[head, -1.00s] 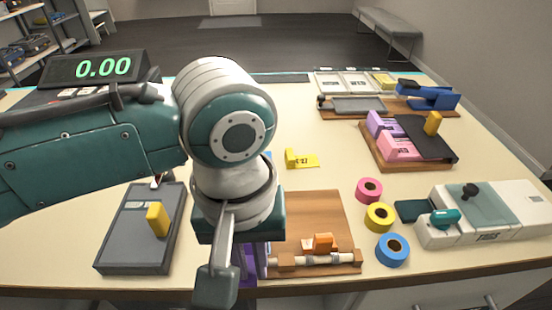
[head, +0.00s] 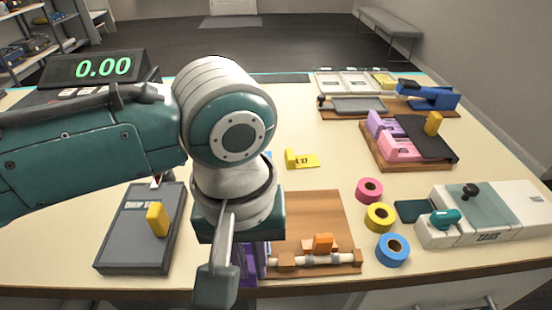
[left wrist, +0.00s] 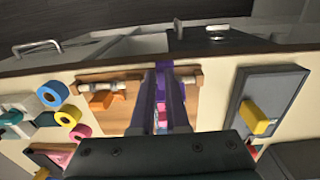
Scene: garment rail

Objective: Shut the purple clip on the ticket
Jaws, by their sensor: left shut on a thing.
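My left gripper (head: 250,272) points down at the front edge of the table, at the left side of a wooden board (head: 310,215). In the left wrist view its jaws (left wrist: 160,68) close together on the purple clip (left wrist: 161,82). Purple parts also show below my wrist in the head view. Where clip and fingers meet is hard to tell apart. The ticket in the clip cannot be made out; my arm and gripper hide that spot. A yellow clip with a yellow ticket (head: 302,160) lies mid-table. My right gripper is not in view.
A dark grey box with a yellow lever (head: 157,219) stands left. Mid-table is mostly clear.

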